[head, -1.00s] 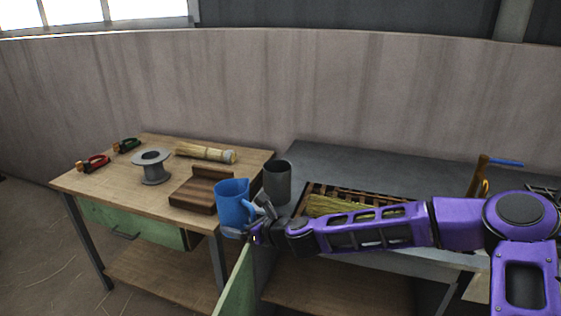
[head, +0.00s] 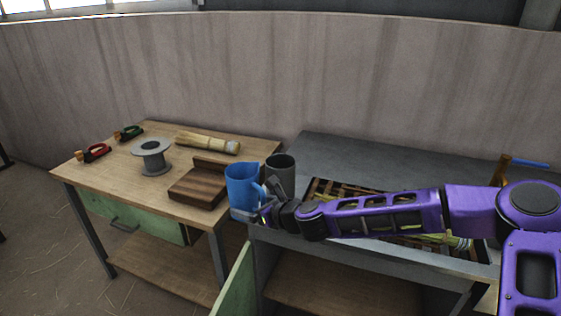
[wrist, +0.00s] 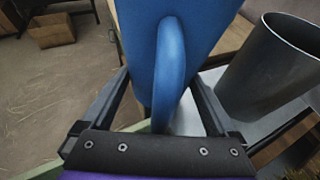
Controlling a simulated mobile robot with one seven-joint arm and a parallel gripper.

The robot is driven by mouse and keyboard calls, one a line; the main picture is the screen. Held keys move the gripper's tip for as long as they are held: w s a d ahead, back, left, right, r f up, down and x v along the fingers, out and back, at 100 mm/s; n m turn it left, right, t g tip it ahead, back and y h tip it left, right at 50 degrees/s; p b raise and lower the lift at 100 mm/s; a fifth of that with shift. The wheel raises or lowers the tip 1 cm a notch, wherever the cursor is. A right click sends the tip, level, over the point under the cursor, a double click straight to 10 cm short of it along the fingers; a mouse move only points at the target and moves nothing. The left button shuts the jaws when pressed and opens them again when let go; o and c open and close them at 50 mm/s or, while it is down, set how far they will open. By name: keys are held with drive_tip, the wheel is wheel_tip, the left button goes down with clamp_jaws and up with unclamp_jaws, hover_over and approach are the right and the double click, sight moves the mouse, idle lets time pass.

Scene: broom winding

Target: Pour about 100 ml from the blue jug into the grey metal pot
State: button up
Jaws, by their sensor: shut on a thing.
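The blue jug (head: 242,189) is held upright at the front left corner of the grey bench in the head view. My gripper (head: 262,217) is shut on the jug's handle; the wrist view shows the handle (wrist: 170,75) between the two fingers. The grey metal pot (head: 281,174) stands upright on the grey bench, just right of and behind the jug. In the wrist view the pot (wrist: 265,75) is to the right, apart from the jug, with its open rim showing. The level inside the jug is hidden.
A wooden table (head: 130,170) on the left holds a dark wood block (head: 198,188), a grey spool (head: 152,158), a straw bundle (head: 207,142) and two small red and green tools. A slatted tray (head: 325,191) lies on the grey bench (head: 350,152) right of the pot.

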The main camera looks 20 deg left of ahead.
sight(255, 177)
drive_tip(key=shift+r, duration=0.15)
drive_tip(key=shift+w+d+r+m+g+y, duration=0.1)
drive_tip(key=shift+r+m+g+y, duration=0.15)
drive_tip(key=shift+m, duration=0.2)
drive_tip(key=shift+w+r+m+g, duration=0.1)
drive_tip(key=shift+r+m+g, duration=0.05)
drive_tip(key=shift+m+g, duration=0.3)
drive_tip(key=shift+w+d+r+m+g+y, duration=0.1)
drive_tip(key=shift+r+m+g+y, duration=0.1)
drive_tip(key=shift+m, duration=0.3)
drive_tip(key=shift+w+r+m+g, duration=0.15)
drive_tip(key=shift+r+m+g, duration=0.15)
drive_tip(key=shift+r+m, duration=0.15)
drive_tip(key=r, duration=0.1)
drive_tip(key=r+m+p, duration=0.1)
drive_tip(key=r+y, duration=0.1)
drive_tip(key=shift+w+d+r+m+g, duration=0.25)
drive_tip(key=shift+w+g, duration=0.05)
drive_tip(key=shift+r+m+y, duration=0.25)
drive_tip(key=shift+r+m, duration=0.05)
drive_tip(key=shift+m, duration=0.1)
drive_tip(key=shift+s+a+r+m+g+y, duration=0.1)
drive_tip(key=shift+s+r+m+g+y, duration=0.1)
drive_tip(key=shift+r+m, duration=0.25)
drive_tip(key=shift+s+a+r+m+g+y, duration=0.1)
drive_tip(key=shift+r+m+g, duration=0.1)
drive_tip(key=shift+r+m, duration=0.25)
